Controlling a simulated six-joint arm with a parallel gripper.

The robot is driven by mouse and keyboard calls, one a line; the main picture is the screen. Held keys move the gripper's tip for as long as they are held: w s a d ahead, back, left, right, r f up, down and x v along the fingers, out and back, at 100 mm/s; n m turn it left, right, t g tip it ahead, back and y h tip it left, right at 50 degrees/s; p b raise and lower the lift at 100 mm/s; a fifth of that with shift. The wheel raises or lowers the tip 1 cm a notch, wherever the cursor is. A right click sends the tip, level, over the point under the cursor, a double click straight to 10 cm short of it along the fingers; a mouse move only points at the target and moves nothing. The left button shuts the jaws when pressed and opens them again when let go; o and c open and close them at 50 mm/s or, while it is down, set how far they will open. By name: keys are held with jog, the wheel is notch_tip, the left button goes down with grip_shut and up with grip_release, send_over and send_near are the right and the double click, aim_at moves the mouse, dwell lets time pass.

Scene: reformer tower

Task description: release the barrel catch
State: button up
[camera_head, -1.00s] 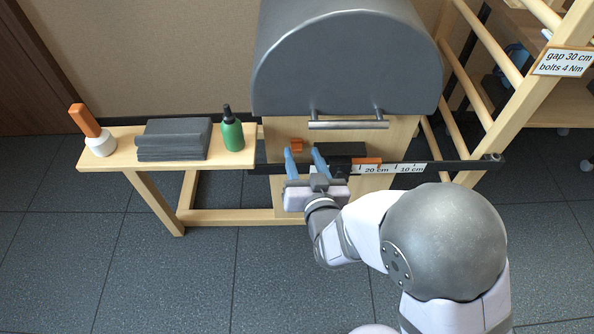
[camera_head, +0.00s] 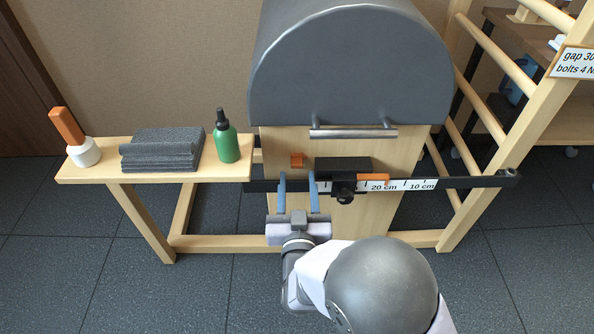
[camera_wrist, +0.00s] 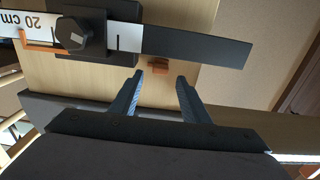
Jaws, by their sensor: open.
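The grey padded barrel (camera_head: 350,70) stands on a pale wooden front panel (camera_head: 405,150). A small orange tab (camera_head: 297,160), perhaps the catch, sits on that panel; it also shows in the wrist view (camera_wrist: 159,65). Below and right of it, a black block with a dark knob (camera_head: 344,191) sits on the black rail; the wrist view shows this knob too (camera_wrist: 75,33). My gripper (camera_head: 298,176) is open and empty. Its blue fingers point toward the panel, with the tips just below the orange tab. In the wrist view (camera_wrist: 160,77) the tab lies just beyond and between the fingertips, apparently apart from them.
The scale rail (camera_head: 465,182) crosses the panel, with an orange marker (camera_head: 374,179) near 20 cm. A metal handle (camera_head: 353,132) is above. At left, a wooden bench (camera_head: 220,174) holds a green bottle (camera_head: 226,140), grey pads and an orange-handled white pot. A wooden ladder frame stands right.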

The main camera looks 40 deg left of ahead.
aim_at(297, 166)
jog(key=shift+b+x, duration=0.55)
jog(key=shift+x, duration=1.7)
